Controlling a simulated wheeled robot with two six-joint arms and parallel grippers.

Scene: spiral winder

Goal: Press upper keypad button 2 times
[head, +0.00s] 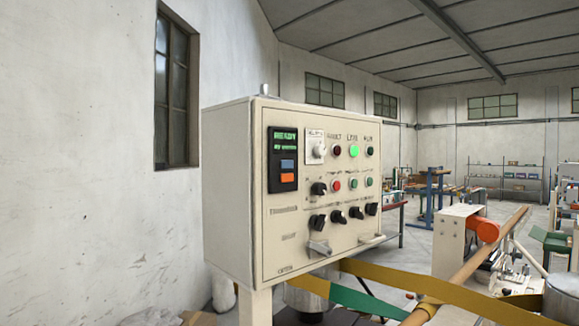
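A beige control cabinet (225,190) stands in the middle of the head view, its front face turned to the right. A black keypad panel (273,160) sits at the upper left of that face. Its small screen (285,140) shows green text that reads "READY", with a smaller line below that I cannot read surely. Under the screen are two keypad buttons: the upper one is blue (287,165) and the lower one is orange (288,178). Nothing touches or covers either button. Neither of my grippers shows in this view.
Right of the keypad are several knobs, lamps and push buttons, with a green lamp (354,151) lit. A grey handle (319,248) juts from the lower face. A yellow and green band (430,287) and a long brown roller (480,260) lie below right.

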